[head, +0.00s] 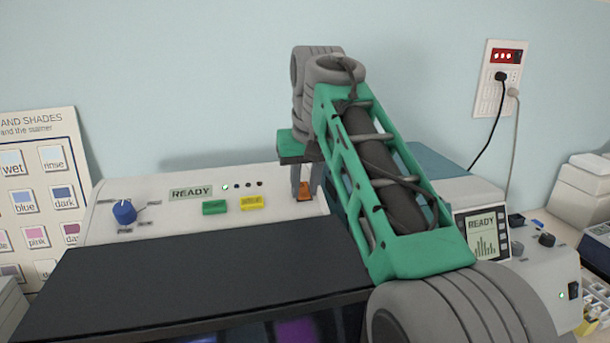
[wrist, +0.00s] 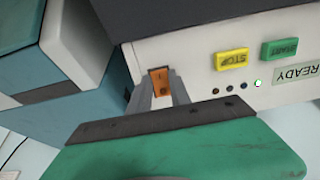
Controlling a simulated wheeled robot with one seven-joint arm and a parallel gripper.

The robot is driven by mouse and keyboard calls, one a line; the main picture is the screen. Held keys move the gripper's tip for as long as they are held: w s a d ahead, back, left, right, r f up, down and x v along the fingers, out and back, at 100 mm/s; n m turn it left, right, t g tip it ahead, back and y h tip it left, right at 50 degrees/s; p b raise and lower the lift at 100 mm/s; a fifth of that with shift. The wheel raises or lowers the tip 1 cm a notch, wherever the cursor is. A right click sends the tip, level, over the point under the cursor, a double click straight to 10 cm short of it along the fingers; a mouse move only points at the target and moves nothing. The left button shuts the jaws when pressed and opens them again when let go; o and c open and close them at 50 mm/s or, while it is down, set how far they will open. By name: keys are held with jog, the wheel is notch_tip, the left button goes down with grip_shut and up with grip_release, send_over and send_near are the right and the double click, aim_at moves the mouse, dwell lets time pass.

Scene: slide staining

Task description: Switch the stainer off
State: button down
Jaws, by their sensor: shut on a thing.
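The stainer (head: 110,218) is a white box with a dark front cover. Its display (head: 192,192) reads READY and one small light (head: 225,187) beside it is lit. An orange rocker switch (head: 305,197) sits at the right end of its panel; it also shows in the wrist view (wrist: 159,78). My gripper (head: 305,182) points down at this switch. In the wrist view my gripper (wrist: 160,92) has one finger on each side of the switch, shut on it. The fingers partly hide the switch's edges.
A blue knob (head: 124,212), a green button (head: 214,207) and a yellow STOP button (head: 252,203) are on the same panel. Another machine (head: 535,262) with a READY screen stands close on the right. A wall outlet (head: 497,80) with cords is behind. A shade chart (head: 45,195) stands at left.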

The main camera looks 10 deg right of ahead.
jog(key=p, duration=0.1)
jog(key=r+g+p, duration=0.1)
jog(key=shift+w+p, duration=0.25)
jog(key=shift+p, duration=0.1)
jog(key=shift+f+g, duration=0.3)
jog(key=shift+g, duration=0.3)
jog(key=c, duration=1.2)
grip_release()
notch_tip(320, 180, up, 7)
jog(key=s, duration=0.1)
jog(key=shift+r, duration=0.2)
